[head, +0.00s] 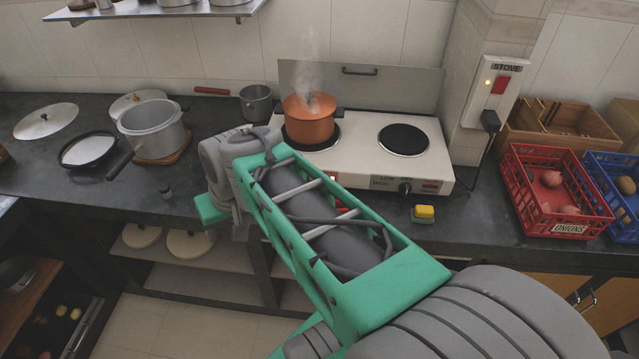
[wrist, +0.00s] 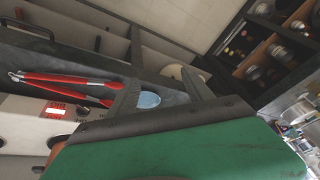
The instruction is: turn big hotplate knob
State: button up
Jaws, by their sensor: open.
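The white hotplate unit (head: 362,165) stands on the dark counter, with an orange pot on its left plate and a bare right plate (head: 403,139). A dark knob (head: 404,187) shows on its front panel below the right plate. My arm hides the left part of the front panel in the head view. The wrist view shows part of the panel at left with a red-lit marking (wrist: 54,108) and a dark knob (wrist: 58,141); I cannot tell which knob this is. My gripper (wrist: 165,80) is open and empty, apart from the knob, left of the hotplate.
The steaming orange pot (head: 308,118) stands behind my arm. A yellow sponge (head: 424,212) lies in front of the hotplate; a red crate (head: 560,220) stands at right.

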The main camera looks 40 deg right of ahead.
jog(key=w+d+f+m+t+b, duration=0.1)
jog(key=d+f+m+b, duration=0.15)
jog(key=d, duration=0.65)
jog(key=d+f+m+t+b, duration=0.1)
jog(key=d+m, duration=0.3)
jog(key=d, duration=0.5)
jog(key=w+d+f+m+t+b, duration=0.1)
jog(key=d+f+m+b, duration=0.15)
jog(key=d, duration=0.65)
jog(key=shift+h, duration=0.3)
jog(key=x, duration=0.6)
jog(key=shift+w+a, duration=0.2)
jog(key=shift+w, duration=0.25)
